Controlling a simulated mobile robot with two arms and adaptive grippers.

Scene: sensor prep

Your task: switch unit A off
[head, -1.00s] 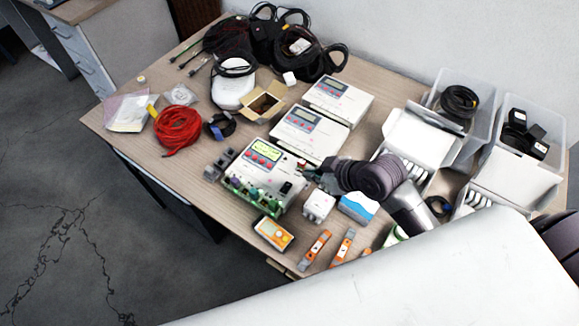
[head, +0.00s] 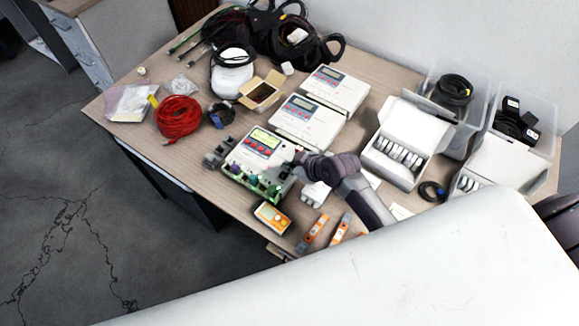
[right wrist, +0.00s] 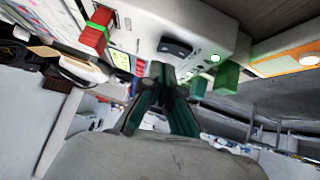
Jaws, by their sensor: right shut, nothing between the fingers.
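A white unit with a lit yellow-green display, red buttons and coloured plugs (head: 258,141) sits mid-table. Its label is too small to read, so I cannot tell if it is unit A. My right gripper (head: 293,166) is shut and empty at this unit's right side. In the right wrist view, the shut fingertips (right wrist: 160,72) are close to a black rocker switch (right wrist: 175,47) on the white casing. I cannot tell whether they touch it. A small light (right wrist: 215,58) glows near the switch. My left gripper is not in view.
Two similar white units (head: 303,122) (head: 336,88) stand behind, with grey displays. An orange-white meter (head: 271,217) lies in front. A red cable coil (head: 178,117) lies left. An open white box (head: 405,145) and clear bins (head: 455,88) stand right.

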